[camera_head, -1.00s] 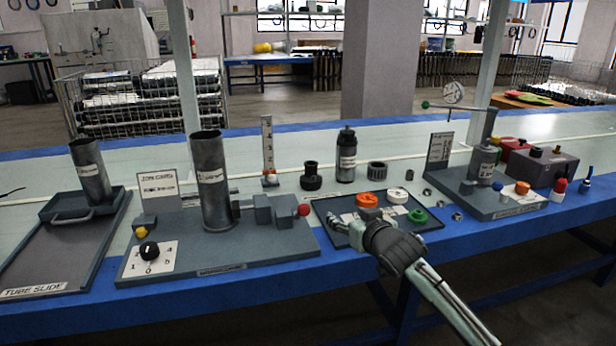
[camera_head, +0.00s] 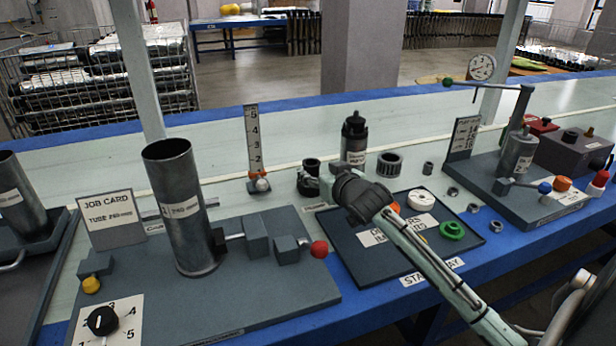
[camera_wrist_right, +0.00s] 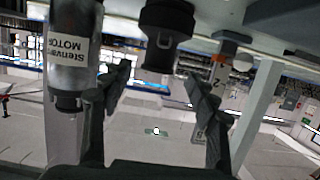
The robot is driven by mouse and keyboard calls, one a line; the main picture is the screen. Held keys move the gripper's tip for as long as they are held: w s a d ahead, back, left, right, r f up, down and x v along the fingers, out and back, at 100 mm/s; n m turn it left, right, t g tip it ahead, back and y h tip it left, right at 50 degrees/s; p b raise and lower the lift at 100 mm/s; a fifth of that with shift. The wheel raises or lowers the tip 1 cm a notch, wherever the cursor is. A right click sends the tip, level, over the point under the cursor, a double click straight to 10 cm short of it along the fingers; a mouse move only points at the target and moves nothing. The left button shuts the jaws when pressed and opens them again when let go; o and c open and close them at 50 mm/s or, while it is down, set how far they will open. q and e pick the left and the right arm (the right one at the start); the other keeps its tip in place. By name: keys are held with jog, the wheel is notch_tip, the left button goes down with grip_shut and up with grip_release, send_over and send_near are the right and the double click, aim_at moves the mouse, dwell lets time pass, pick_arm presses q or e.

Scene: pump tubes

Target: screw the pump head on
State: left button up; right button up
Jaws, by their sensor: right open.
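The grey tube (camera_head: 178,208) stands upright on the fixture base, beside a clamp with a red knob (camera_head: 319,249). A black stepped fitting (camera_head: 309,168), which looks like the pump head, stands on the table behind the parts tray and is partly hidden by my gripper. My right gripper (camera_head: 325,183) is open beside it. In the right wrist view the black fitting (camera_wrist_right: 165,38) shows upside down between the open fingers (camera_wrist_right: 158,80), with no clear contact. The motor (camera_head: 354,140) stands behind, and its label reads in the wrist view (camera_wrist_right: 73,50). My left gripper is not in view.
The dark tray (camera_head: 470,241) holds a white ring (camera_head: 420,199) and a green ring (camera_head: 452,230), with an orange one mostly hidden by my arm. A scale post (camera_head: 254,145) stands left of the fitting. A black ring (camera_head: 389,164) and several nuts lie right. A press station (camera_head: 520,190) stands farther right.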

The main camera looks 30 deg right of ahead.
aim_at(314, 167)
jog(key=shift+w+d+f, duration=0.1)
jog(key=shift+w+f, duration=0.05)
jog(key=shift+w, duration=0.35)
jog(key=x, duration=0.4)
jog(key=shift+w+d, duration=0.2)
jog(key=shift+d, duration=0.05)
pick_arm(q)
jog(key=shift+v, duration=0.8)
pick_arm(e)
jog(key=shift+w+f, duration=0.15)
jog(key=shift+w, duration=0.15)
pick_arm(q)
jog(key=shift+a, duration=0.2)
pick_arm(e)
jog(key=shift+c, duration=0.3)
grip_shut()
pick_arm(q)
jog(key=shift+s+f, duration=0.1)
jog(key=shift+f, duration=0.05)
